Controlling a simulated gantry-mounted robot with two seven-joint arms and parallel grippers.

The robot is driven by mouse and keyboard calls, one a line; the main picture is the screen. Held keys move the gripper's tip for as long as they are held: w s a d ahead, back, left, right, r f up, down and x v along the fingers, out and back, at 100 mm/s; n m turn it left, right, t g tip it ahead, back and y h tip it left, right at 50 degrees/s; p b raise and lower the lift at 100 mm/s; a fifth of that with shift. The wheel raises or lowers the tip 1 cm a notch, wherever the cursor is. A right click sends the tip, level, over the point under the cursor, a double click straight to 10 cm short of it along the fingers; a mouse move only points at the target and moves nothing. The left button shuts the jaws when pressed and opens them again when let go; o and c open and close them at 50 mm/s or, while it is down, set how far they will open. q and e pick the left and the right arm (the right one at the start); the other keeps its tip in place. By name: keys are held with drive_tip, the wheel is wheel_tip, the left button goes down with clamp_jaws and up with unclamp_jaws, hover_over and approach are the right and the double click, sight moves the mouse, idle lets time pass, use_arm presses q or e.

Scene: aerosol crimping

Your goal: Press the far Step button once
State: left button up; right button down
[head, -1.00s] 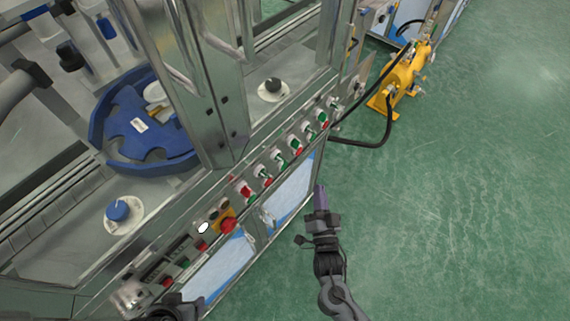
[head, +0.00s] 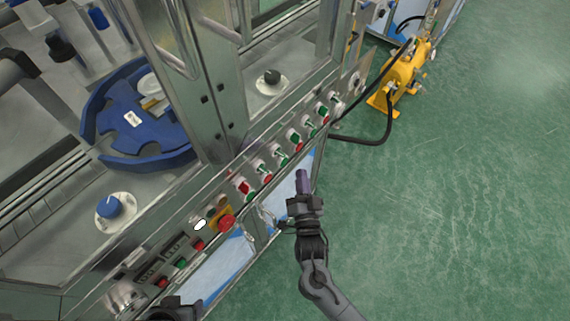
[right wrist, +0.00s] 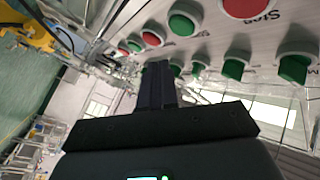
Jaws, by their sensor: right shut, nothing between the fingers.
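My right gripper (head: 302,180) is shut and empty, its purple-grey fingers beside the front face of the machine's control panel. The panel carries a row of red and green controls, with a far pair (head: 322,110) near the panel's far end. In the right wrist view my shut fingers (right wrist: 157,85) point at the panel, apart from the controls. A green button (right wrist: 183,22) and a red button (right wrist: 152,38) show beyond them. A large red button has a label that reads like Stop or Step. I cannot read which control is the far Step button. Part of my left gripper (head: 175,310) shows at the bottom edge.
A red emergency-type button (head: 226,222) on a yellow base protrudes from the nearer panel. A yellow pump-like unit (head: 400,78) with a black hose stands on the green floor, which is clear at right.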

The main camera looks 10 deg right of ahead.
sight(284, 162)
drive_tip(key=shift+w+a+b, duration=0.3)
drive_tip(key=shift+w+a, duration=0.45)
drive_tip(key=shift+w, duration=0.35)
idle(0.9)
idle(0.5)
drive_tip(key=shift+w+a, duration=0.1)
drive_tip(key=shift+w, duration=0.05)
drive_tip(key=shift+w+a, duration=0.2)
idle(0.5)
